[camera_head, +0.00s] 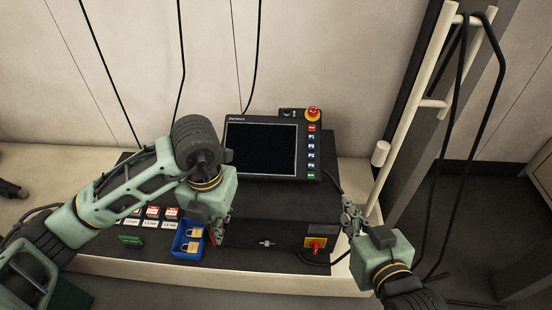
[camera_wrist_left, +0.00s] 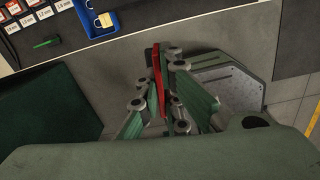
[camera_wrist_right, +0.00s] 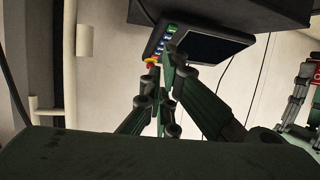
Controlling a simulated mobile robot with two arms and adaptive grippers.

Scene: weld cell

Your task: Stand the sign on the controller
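My left gripper (camera_head: 218,230) is shut on a thin red sign (camera_wrist_left: 158,75), seen nearly edge-on in the left wrist view; red and white also show at its fingers in the head view. It is held in front of the left end of the black controller box (camera_head: 288,205). That box has a red and yellow switch on its front, and a screen panel (camera_head: 262,148) with a red stop button sits on it. My right gripper (camera_head: 352,215) is empty and looks shut, just right of the box. The sign's face is mostly hidden in the head view.
A blue tray (camera_head: 176,246) with padlocks stands at the box's left front. Red and white labelled boxes (camera_head: 152,212) and a green item (camera_head: 131,240) lie left of it. A pale post with hanging black cables (camera_head: 412,110) rises at the right. The bench's front edge is close.

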